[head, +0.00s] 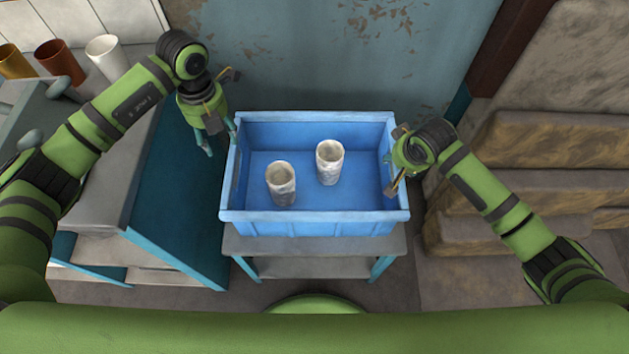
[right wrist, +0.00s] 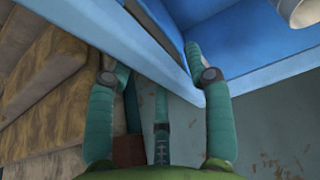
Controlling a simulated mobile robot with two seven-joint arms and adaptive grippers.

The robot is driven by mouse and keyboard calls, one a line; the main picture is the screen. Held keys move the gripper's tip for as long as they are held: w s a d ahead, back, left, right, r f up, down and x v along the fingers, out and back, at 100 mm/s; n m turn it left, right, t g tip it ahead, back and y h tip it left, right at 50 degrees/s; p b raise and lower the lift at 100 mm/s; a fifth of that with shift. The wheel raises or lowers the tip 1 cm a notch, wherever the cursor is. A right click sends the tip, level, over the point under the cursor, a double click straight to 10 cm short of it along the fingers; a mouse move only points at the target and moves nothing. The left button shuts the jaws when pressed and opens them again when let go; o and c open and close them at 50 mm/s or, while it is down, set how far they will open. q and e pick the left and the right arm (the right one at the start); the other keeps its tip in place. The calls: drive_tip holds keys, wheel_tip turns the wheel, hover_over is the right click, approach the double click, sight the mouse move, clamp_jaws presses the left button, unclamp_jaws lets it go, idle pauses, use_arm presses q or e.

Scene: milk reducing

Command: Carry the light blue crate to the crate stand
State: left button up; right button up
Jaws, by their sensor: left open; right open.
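The light blue crate (head: 315,217) sits upright on a small grey-topped stand (head: 315,267) with teal legs. Two mottled white cups, a left one (head: 281,184) and a right one (head: 329,163), stand inside it. My left gripper (head: 220,138) is open and empty beside the crate's left wall; whether it touches the wall is unclear. My right gripper (head: 393,182) is open at the crate's right wall. In the right wrist view its fingers (right wrist: 155,75) lie on both sides of the crate's wall (right wrist: 172,62), open and not clamped. Its fingertips are partly hidden in the head view.
A grey counter (head: 105,160) with teal sides stands left, with brown and white cups (head: 106,58) at its back. A worn blue wall (head: 300,60) rises behind the crate. Stepped brown blocks (head: 540,180) stand right. Little room shows between counter and crate.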

drive_tip(key=shift+s+r, duration=0.15)
drive_tip(key=shift+r, duration=0.15)
use_arm(q)
drive_tip(key=shift+r, duration=0.8)
use_arm(e)
drive_tip(key=v, duration=1.1)
drive_tip(key=shift+r, duration=0.15)
drive_tip(key=shift+s, duration=0.1)
